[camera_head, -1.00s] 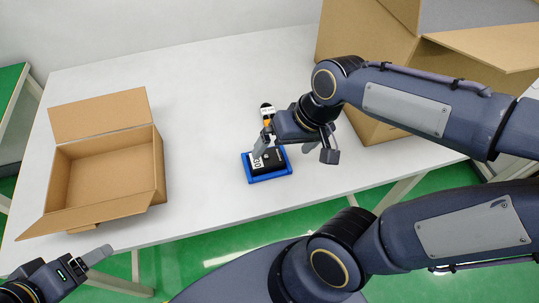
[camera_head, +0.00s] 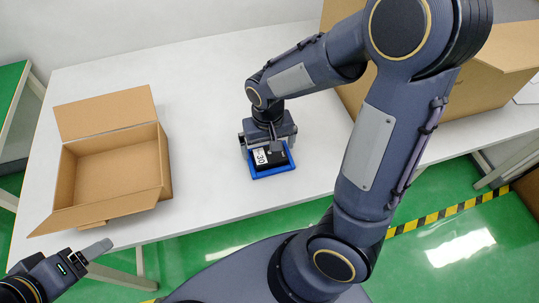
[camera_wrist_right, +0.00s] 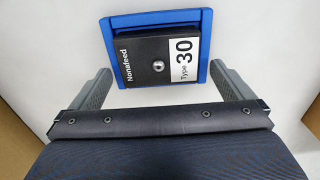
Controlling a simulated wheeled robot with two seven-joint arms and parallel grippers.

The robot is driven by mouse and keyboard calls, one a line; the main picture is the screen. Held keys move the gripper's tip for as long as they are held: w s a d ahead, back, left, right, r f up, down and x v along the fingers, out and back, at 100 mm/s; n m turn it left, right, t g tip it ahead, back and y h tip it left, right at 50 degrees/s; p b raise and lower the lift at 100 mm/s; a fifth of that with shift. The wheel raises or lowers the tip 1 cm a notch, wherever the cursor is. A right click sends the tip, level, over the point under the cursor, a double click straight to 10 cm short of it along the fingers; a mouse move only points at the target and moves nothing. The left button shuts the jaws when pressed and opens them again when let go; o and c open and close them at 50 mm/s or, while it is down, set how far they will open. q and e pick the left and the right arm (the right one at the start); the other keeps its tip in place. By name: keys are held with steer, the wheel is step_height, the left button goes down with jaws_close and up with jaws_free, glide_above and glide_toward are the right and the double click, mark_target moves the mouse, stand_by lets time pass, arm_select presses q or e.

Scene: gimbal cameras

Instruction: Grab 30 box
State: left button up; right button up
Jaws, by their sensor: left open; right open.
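The 30 box (camera_head: 272,156) is a small black box with a white "Type 30" label. It sits in a blue tray (camera_head: 271,172) on the white table, near the front edge. In the right wrist view the box (camera_wrist_right: 145,62) shows the word "Nonafeed" and a round metal knob, with the blue tray (camera_wrist_right: 207,40) around it. My right gripper (camera_head: 262,146) is over the back side of the tray, and its open fingers (camera_wrist_right: 168,88) stand apart with the box ahead between their lines. My left gripper (camera_head: 100,250) is at the lower left, off the table, apart from everything.
An open, empty cardboard box (camera_head: 115,160) stands on the table's left side. A larger cardboard box (camera_head: 480,85) stands at the back right, partly behind my right arm.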

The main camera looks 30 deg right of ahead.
steer(key=shift+f, duration=0.35)
steer(key=shift+c, duration=0.4)
steer(key=c, duration=1)
